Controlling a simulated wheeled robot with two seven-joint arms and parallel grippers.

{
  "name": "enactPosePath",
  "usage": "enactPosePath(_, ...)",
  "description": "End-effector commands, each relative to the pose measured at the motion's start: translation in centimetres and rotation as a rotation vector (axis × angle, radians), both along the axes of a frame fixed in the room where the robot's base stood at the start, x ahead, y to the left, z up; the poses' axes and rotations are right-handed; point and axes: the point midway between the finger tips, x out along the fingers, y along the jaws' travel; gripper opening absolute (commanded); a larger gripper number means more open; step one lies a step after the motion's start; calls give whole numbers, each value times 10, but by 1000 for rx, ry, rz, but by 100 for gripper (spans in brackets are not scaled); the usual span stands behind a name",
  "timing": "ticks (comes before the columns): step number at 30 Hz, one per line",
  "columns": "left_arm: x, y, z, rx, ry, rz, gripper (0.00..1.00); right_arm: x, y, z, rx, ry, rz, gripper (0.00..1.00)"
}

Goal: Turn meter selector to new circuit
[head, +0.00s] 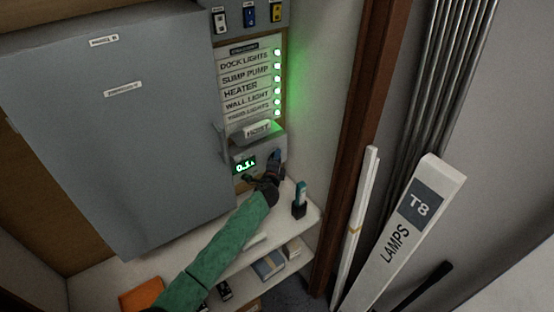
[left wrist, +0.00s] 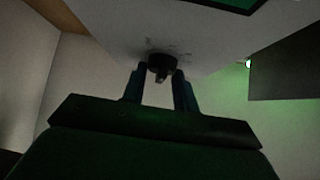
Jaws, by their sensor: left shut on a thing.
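The meter (head: 257,158) is a grey box on the back wall with a lit green display (head: 245,166) that seems to read 0.3A. My left gripper (head: 273,160) reaches up to the right part of its front, in a green sleeve. In the left wrist view my left gripper (left wrist: 160,88) has its two fingers on either side of the black selector knob (left wrist: 160,64), shut on it. The knob's marks are too blurred to read. The fingers hide most of the knob in the head view. My right gripper is not in view.
A label panel (head: 247,90) with several green lamps is above the meter. A large grey cabinet (head: 120,140) stands left. A shelf (head: 232,245) below holds a small black-and-teal device (head: 300,199) and an orange item (head: 142,294). A LAMPS carton (head: 405,225) leans at right.

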Motion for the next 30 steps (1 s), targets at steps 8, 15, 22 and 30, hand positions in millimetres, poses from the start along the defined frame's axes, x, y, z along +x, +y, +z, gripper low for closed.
enactPosePath(8,0,0,-1,0,1,0,50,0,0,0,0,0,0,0)
enactPosePath(15,-2,0,0,0,1,0,50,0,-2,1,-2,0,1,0)
enactPosePath(22,-26,4,2,-2,1,-1,50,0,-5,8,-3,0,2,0)
enactPosePath(30,-64,11,2,0,2,1,50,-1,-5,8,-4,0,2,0)
